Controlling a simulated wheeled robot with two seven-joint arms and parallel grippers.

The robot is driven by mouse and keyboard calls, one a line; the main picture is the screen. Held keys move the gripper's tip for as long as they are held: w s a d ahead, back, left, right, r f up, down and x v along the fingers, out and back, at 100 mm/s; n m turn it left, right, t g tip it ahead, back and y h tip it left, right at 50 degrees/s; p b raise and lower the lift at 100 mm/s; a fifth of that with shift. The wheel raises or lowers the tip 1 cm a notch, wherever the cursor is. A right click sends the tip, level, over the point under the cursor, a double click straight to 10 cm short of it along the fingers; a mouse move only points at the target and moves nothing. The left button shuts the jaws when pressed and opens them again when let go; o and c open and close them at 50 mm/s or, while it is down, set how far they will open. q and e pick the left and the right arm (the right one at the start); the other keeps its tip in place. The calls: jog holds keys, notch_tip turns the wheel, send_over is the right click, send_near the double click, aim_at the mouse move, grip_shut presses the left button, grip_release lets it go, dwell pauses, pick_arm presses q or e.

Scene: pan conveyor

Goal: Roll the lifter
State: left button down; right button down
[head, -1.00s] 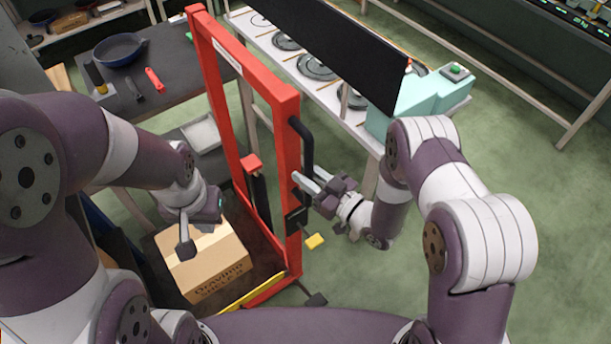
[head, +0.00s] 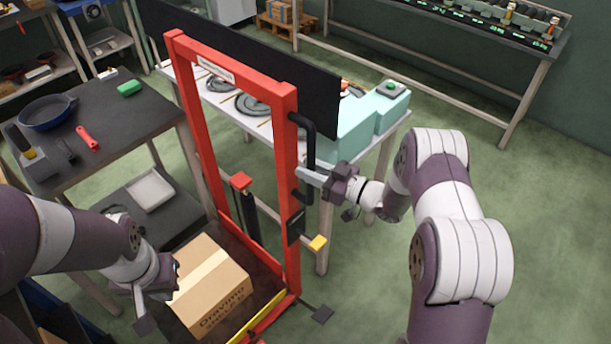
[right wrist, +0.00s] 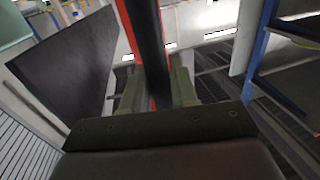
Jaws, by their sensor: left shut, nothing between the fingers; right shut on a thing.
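The lifter is a tall red frame (head: 291,190) in the middle of the head view, with a black handle (head: 311,145) on its right post. A cardboard box (head: 212,290) rests on its low platform. My right gripper (head: 312,176) is shut on the handle near its lower end. In the right wrist view the black handle (right wrist: 146,40) runs between the two fingers (right wrist: 155,90). My left gripper (head: 143,305) is shut and empty, beside the box at its left; I cannot tell whether it touches the box.
A dark table (head: 110,112) with a blue pan (head: 48,112) and a red-handled tool (head: 87,138) stands at the left. A conveyor with several pans (head: 253,107) and a teal housing (head: 365,122) lies behind the lifter. Green floor (head: 545,235) is open at the right.

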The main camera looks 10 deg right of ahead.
jog(key=shift+w+d+r, duration=0.1)
jog(key=c, duration=1.1)
grip_release()
jog(key=shift+o, duration=0.3)
jog(key=shift+d, duration=0.1)
jog(key=shift+d, duration=0.1)
jog(key=b+v, duration=0.2)
jog(key=v, duration=1)
jog(key=shift+s, duration=0.25)
jog(key=shift+d, duration=0.1)
